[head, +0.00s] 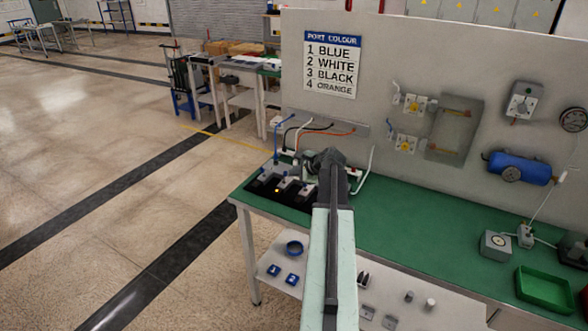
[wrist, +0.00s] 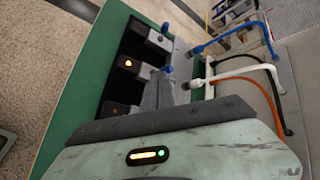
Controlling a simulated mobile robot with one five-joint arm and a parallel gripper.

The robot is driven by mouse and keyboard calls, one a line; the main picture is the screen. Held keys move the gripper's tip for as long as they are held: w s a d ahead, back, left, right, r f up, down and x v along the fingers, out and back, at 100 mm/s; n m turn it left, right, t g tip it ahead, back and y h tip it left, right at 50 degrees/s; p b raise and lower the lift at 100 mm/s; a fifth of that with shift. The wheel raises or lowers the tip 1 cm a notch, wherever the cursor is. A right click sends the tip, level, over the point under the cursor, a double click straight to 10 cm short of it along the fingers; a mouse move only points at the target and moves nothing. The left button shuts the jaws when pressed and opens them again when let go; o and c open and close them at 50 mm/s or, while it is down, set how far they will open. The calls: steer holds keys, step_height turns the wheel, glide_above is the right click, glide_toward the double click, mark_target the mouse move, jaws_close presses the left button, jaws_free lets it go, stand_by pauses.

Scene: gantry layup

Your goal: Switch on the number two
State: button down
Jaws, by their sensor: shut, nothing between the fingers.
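A black switch panel (head: 268,201) lies on the left end of the green bench. It holds a row of grey blocks with small blue-tipped levers, also seen in the wrist view, with one lever (wrist: 165,27) on the far block and another (wrist: 168,70) beside my gripper. The middle block's amber lamp (wrist: 127,63) is lit; it shows in the head view too (head: 277,190). My gripper (wrist: 168,90) is shut and empty, close to the second lever; I cannot tell whether they touch. A sign (head: 333,64) lists 1 blue, 2 white, 3 black, 4 orange. My arm hides part of the row.
Blue (wrist: 225,38), white (wrist: 235,76), black and orange (wrist: 272,105) tubes run behind the blocks. A grey upright board (head: 400,60) backs the bench. A green tray (head: 545,289) and a grey box (head: 496,244) stand at the right. The bench middle (head: 420,220) is clear.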

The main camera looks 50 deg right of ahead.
steer(key=d+p+v, duration=0.1)
steer(key=p+v, duration=0.4)
steer(key=v, duration=0.4)
steer(key=shift+a+r, duration=0.15)
steer(key=shift+r, duration=0.25)
steer(key=w+a+n+y, duration=0.3)
steer(key=w+a, duration=1.1)
steer(key=a, duration=0.3)
steer(key=w+a+f+n+g+y, duration=0.1)
steer(key=w+a+n, duration=0.2)
steer(key=a, duration=0.8)
steer(key=w+a+f+n+g+y, duration=0.1)
steer(key=w+a+f+n, duration=0.1)
steer(key=a, duration=0.8)
steer(key=s+a+f+n+g, duration=0.25)
steer(key=a+n, duration=0.25)
steer(key=a, duration=0.6)
steer(key=s+a+f+n+g, duration=0.25)
steer(key=s+a+n, duration=0.2)
steer(key=a, duration=0.55)
steer(key=s+d+f+n+g+h, duration=0.1)
steer(key=s+d+n+g+h, duration=0.1)
steer(key=s+n, duration=0.6)
steer(key=shift+d+n+g+h, duration=0.2)
steer(key=shift+n+g+h, duration=0.15)
steer(key=shift+g+h, duration=0.35)
